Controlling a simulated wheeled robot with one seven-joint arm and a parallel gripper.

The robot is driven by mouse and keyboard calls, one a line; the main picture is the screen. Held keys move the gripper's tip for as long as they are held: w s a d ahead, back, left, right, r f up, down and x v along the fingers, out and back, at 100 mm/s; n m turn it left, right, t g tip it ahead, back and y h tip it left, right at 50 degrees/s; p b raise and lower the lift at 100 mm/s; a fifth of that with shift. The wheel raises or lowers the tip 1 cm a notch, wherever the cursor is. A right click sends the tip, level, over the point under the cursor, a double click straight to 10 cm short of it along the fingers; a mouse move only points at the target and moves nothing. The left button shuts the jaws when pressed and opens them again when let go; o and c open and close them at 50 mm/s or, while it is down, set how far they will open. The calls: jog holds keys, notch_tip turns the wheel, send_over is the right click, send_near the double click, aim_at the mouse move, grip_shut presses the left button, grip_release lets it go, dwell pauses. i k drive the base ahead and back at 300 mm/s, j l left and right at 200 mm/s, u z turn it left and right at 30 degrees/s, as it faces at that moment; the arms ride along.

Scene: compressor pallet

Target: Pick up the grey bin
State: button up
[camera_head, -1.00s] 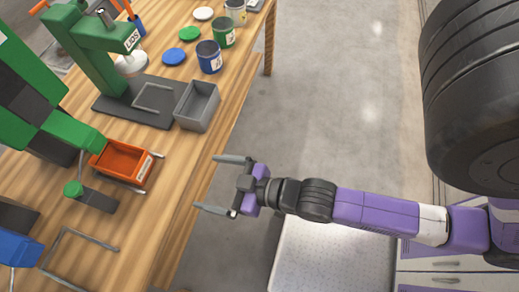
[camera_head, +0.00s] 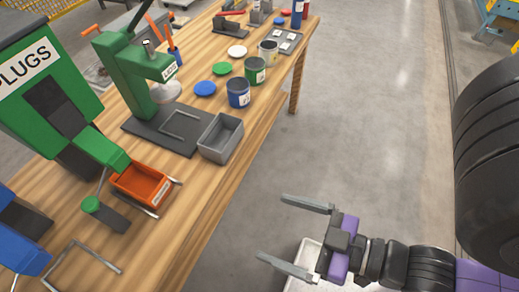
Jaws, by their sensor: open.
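The grey bin (camera_head: 221,139) is a small open box on the wooden table, near its right edge. It looks empty and stands at the corner of a dark base plate (camera_head: 160,128) under a green press. My gripper (camera_head: 283,230) is off the table's right side, below and to the right of the bin in the picture. Its two grey fingers are spread apart and point left, with nothing between them. The gripper is well clear of the bin.
An orange bin (camera_head: 142,186) sits left of the grey bin, below a green plugs dispenser (camera_head: 50,100). Blue (camera_head: 238,93) and green (camera_head: 255,70) cans stand behind it, with loose lids. The green press (camera_head: 133,70) rises at left.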

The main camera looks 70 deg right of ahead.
aim_at(219, 141)
jog(key=i+j+z, duration=0.2)
jog(key=j, duration=0.15)
jog(key=i+j+z, duration=0.1)
jog(key=j+z, duration=0.15)
jog(key=i+j+z, duration=0.2)
jog(key=j, duration=0.3)
jog(key=k, duration=0.1)
